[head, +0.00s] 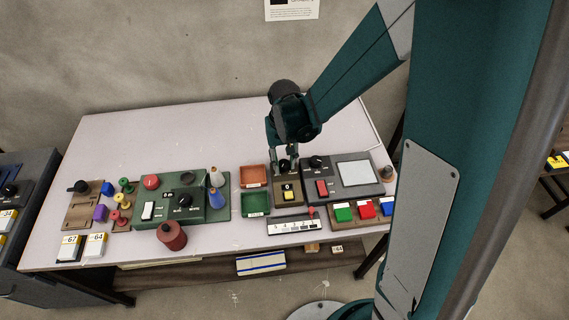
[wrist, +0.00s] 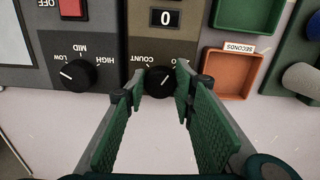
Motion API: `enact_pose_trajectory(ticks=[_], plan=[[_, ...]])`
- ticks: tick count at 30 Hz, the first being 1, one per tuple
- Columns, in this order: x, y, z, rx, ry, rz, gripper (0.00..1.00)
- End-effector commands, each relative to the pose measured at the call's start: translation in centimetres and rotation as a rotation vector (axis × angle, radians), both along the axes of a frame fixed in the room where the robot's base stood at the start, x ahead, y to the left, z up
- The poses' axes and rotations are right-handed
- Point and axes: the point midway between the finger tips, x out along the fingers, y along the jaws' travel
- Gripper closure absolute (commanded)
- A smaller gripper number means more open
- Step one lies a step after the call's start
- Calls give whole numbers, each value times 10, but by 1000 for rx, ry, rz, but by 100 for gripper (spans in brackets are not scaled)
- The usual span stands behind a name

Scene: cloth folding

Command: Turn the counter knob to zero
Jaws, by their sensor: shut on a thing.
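The counter is a small brown box (head: 288,198) on the table, with a black knob (head: 284,164) at its far end and a display and yellow button nearer the front. In the wrist view the knob (wrist: 160,81) sits beside the upside-down label COUNT, and its white mark slants. The display (wrist: 165,18) reads 0. My gripper (head: 285,163) reaches down over the far end of the box. In the wrist view its green-padded fingers (wrist: 163,85) stand on both sides of the knob, shut on it.
A grey unit (head: 343,192) with its own black knob and red switch adjoins the counter on the right. Orange (head: 253,176) and green (head: 255,204) trays lie to its left. A scale strip (head: 296,226) and coloured blocks (head: 366,209) lie in front. The table's back left is clear.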

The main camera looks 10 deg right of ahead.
Motion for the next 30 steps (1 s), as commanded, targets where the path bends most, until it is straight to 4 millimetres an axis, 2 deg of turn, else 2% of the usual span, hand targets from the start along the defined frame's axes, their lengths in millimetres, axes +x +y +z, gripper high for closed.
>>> enact_pose_trajectory(ticks=[9,24,25,27,28,30], plan=[[0,1,0,0,0,-144,86],[0,1,0,0,0,-168,86],[0,1,0,0,0,-168,71],[0,1,0,0,0,-168,62],[0,1,0,0,0,-168,58],[0,1,0,0,0,-168,58]])
